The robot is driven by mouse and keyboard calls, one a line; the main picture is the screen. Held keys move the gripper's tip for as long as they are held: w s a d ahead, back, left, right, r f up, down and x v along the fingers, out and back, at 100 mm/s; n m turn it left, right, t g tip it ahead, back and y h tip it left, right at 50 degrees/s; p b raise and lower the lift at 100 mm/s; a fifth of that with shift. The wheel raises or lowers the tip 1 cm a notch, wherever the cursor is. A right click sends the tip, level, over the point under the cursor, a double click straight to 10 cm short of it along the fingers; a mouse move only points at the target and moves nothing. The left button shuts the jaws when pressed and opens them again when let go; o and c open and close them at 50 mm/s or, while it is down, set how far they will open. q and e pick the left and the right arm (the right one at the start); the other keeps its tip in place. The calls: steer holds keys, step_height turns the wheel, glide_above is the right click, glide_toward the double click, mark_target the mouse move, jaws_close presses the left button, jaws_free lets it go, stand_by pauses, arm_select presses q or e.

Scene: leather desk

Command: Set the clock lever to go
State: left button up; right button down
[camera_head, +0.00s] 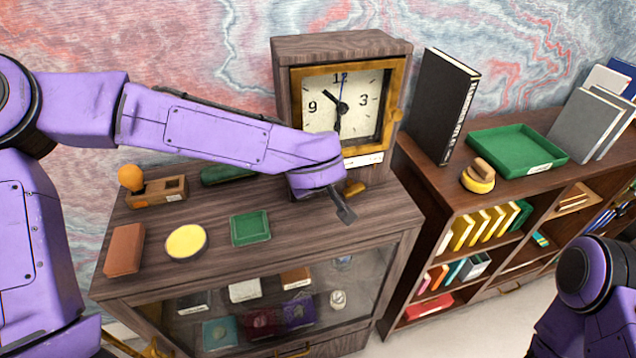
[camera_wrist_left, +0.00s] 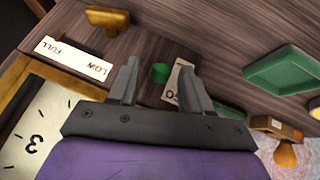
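The wooden clock (camera_head: 340,50) stands at the back of the cabinet top, with a brass-framed dial. In the left wrist view a small green piece (camera_wrist_left: 160,73) shows between and beyond the fingertips, beside a partly hidden white label (camera_wrist_left: 178,80); I cannot tell whether it is the lever's tip. My left gripper (camera_head: 346,214) is in front of the clock's lower case and hides part of it. In the wrist view its fingers (camera_wrist_left: 158,88) are apart with nothing gripped. An ochre piece (camera_head: 355,188) sits low beside the gripper. My right gripper is out of view.
A label reading LOW and FULL (camera_wrist_left: 75,60) is under the dial. On the cabinet top are a green tray (camera_head: 250,228), a yellow disc (camera_head: 186,241), a brown block (camera_head: 125,249) and an orange-knobbed wooden item (camera_head: 131,178). A bookshelf (camera_head: 420,185) stands right.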

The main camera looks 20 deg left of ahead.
arm_select(q)
steer(key=b+v, duration=0.1)
steer(key=v, duration=0.9)
steer(key=shift+r+b, duration=0.2)
steer(key=shift+b, duration=0.2)
steer(key=shift+s, duration=0.1)
